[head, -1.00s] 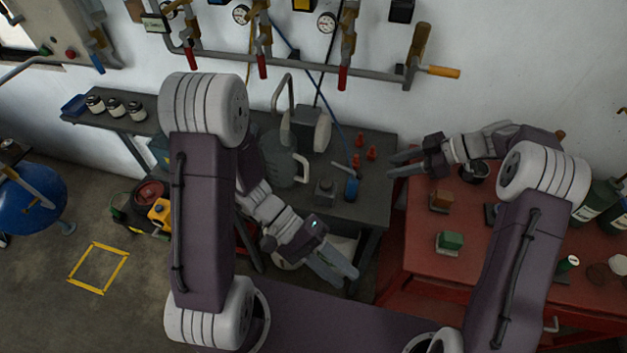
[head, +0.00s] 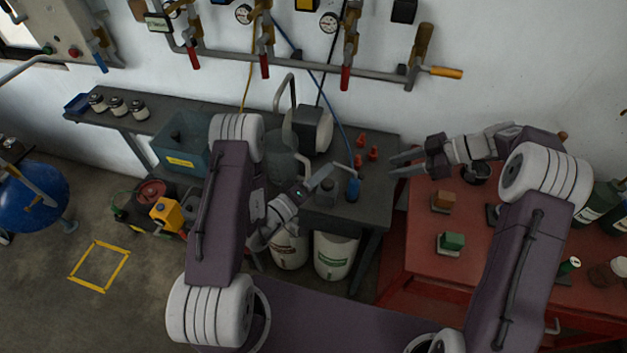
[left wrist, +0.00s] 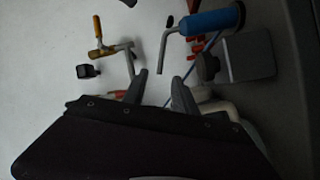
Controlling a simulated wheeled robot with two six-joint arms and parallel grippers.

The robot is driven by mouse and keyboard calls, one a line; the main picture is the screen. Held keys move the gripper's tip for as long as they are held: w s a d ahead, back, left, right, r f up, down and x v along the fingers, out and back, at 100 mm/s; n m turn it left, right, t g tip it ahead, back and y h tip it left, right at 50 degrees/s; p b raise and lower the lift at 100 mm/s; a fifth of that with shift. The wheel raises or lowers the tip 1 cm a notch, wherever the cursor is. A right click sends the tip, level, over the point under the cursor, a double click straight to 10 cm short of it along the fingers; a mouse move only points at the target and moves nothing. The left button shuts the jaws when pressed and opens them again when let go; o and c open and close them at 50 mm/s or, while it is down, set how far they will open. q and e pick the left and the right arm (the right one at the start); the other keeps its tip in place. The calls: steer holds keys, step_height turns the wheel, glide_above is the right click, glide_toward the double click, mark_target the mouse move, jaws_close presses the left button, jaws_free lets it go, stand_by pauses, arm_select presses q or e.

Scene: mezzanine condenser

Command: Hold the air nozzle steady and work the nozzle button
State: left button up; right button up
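The air nozzle is a blue handle (head: 352,189) with a bent grey metal tube, near the front right of the grey bench. In the left wrist view its blue body (left wrist: 212,21) lies at the upper right, its tube bending down. I cannot make out its button. My left gripper (head: 325,174) is just left of the nozzle in the head view, apart from it. Its fingers (left wrist: 160,88) stand apart with nothing between them in the left wrist view. My right gripper (head: 394,165) is open and empty, right of the nozzle over the gap between bench and red table.
A small dark block with a knob (head: 325,193) stands beside the nozzle, close to my left gripper. Orange cones (head: 372,153) stand behind. The red table (head: 410,240) lies right.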

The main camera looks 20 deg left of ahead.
mark_target(335, 163)
arm_select(q)
steer(key=x, duration=0.4)
steer(key=shift+w+d, duration=0.25)
steer(key=shift+d, duration=0.05)
steer(key=shift+w+d, duration=0.1)
steer(key=shift+w, duration=0.3)
jaws_close()
stand_by(1.4)
arm_select(e)
jaws_close()
stand_by(1.8)
